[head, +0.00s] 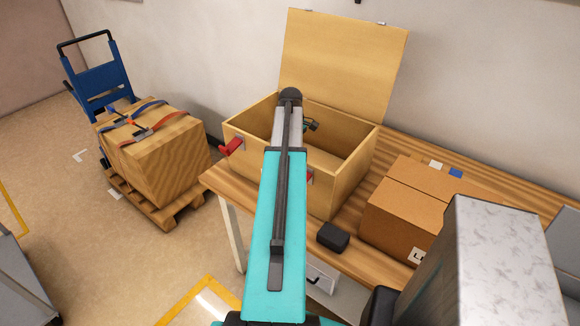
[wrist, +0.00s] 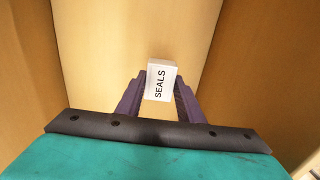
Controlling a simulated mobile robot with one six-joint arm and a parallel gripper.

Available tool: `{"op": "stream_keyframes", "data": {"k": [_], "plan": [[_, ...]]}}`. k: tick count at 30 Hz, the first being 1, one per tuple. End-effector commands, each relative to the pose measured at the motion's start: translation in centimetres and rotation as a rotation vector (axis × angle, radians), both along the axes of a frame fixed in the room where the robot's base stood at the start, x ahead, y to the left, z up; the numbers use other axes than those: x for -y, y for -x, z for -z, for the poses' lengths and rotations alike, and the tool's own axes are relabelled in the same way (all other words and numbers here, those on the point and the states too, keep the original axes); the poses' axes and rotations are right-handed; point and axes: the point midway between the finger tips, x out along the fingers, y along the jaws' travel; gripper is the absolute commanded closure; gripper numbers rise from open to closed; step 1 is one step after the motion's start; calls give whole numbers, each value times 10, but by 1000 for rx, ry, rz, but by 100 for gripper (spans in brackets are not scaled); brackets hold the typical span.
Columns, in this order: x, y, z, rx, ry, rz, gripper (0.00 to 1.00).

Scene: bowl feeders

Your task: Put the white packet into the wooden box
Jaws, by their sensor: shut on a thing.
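The white packet (wrist: 160,80), lettered SEALS, is between the two purple fingers of my gripper (wrist: 160,88) in the wrist view. My gripper is shut on it. Wooden walls (wrist: 105,35) surround them in that view, with a pale wooden surface beyond the packet. In the head view the wooden box (head: 328,196) stands open on the bench with its lid (head: 345,62) raised at the back. My arm reaches over its front wall into it. The packet is hidden in the head view. I cannot tell whether it touches the box floor.
A small black object (head: 333,237) lies on the wooden bench (head: 385,145) in front of the box. A closed cardboard carton (head: 405,205) stands to the right. A strapped crate (head: 165,160) sits on a pallet at left, by a blue hand truck (head: 100,82).

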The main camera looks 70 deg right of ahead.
Motion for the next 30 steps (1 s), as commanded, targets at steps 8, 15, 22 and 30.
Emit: {"op": "stream_keyframes", "data": {"k": [8,15,22,30], "plan": [[0,-1,0,0,1,-1,89],[-1,-1,9,0,0,-1,89],[-1,-1,31,0,-1,-2,89],[0,-1,38,0,1,-2,89]]}}
